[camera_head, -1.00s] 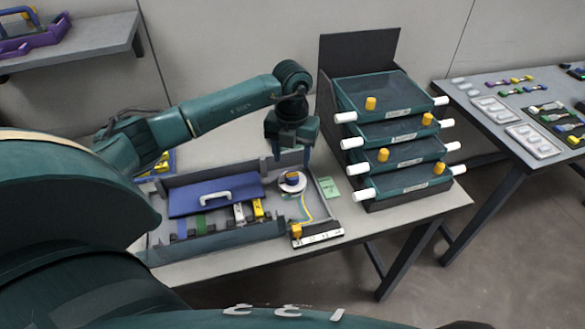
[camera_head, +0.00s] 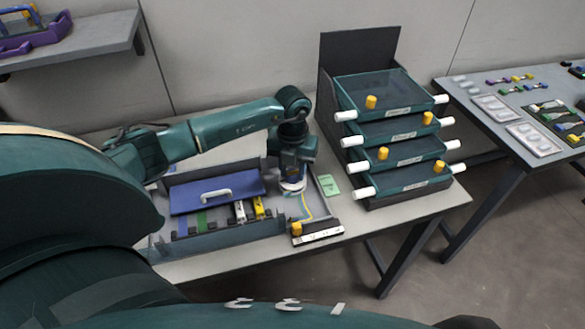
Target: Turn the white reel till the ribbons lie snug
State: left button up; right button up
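The white reel (camera_head: 291,187) sits in the right part of the grey tray (camera_head: 235,238) on the table, with only its front rim showing. My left gripper (camera_head: 293,177) points down right over the reel, its fingertips at the blue and orange hub. The gripper covers most of the hub, and I cannot tell whether the fingers are closed on it. A yellow ribbon (camera_head: 307,208) runs from near the reel toward the tray's front right corner. How snug the ribbons lie is too small to tell. My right gripper is not in view.
A blue lid with a white handle (camera_head: 216,196) lies left of the reel. A stack of teal drawers (camera_head: 395,130) with white side pegs stands close at the right. A green card (camera_head: 328,185) lies beside the tray. Another table (camera_head: 500,105) holds small parts at far right.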

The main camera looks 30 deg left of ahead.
pick_arm(q)
jog(key=c, duration=0.4)
jog(key=shift+m+b, duration=0.3)
jog(key=shift+c, duration=0.3)
jog(key=shift+f+m+b, duration=0.1)
jog(key=shift+m+b, duration=0.3)
jog(key=shift+m, duration=0.6)
jog(key=shift+m+b, duration=0.45)
jog(key=shift+m, duration=0.15)
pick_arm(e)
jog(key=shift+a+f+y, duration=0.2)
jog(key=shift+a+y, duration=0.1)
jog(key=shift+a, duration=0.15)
pick_arm(q)
jog(key=o, duration=1)
